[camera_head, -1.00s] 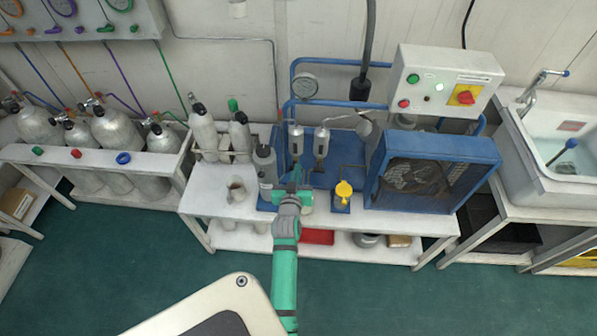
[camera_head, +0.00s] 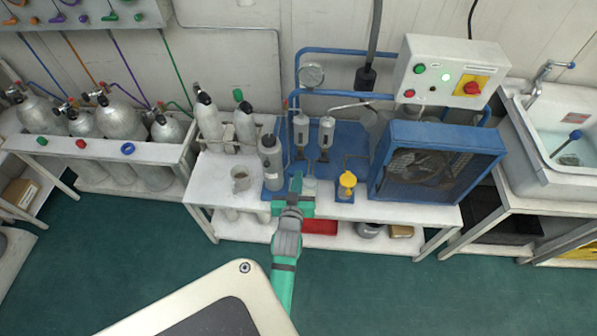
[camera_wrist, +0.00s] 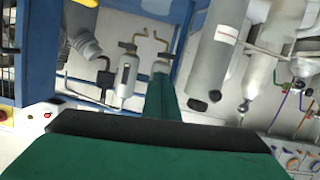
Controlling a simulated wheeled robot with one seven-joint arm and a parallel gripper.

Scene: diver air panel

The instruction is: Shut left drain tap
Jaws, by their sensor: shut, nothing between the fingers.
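Two small grey filter cylinders stand on the blue compressor base in the head view, a left one (camera_head: 301,130) and a right one (camera_head: 326,133). The drain taps at their lower ends are too small to make out, so I cannot tell how the left one is set. My gripper (camera_head: 297,180) is shut and empty in front of and below the left cylinder, near the bench's front edge. In the wrist view, a green finger (camera_wrist: 163,98) covers part of one small cylinder (camera_wrist: 160,66); the other small cylinder (camera_wrist: 125,76) is clear of it.
A yellow-topped part (camera_head: 347,181) is close on the right. The blue caged fan unit (camera_head: 438,160) blocks the right side. The floor in front (camera_head: 380,290) is clear.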

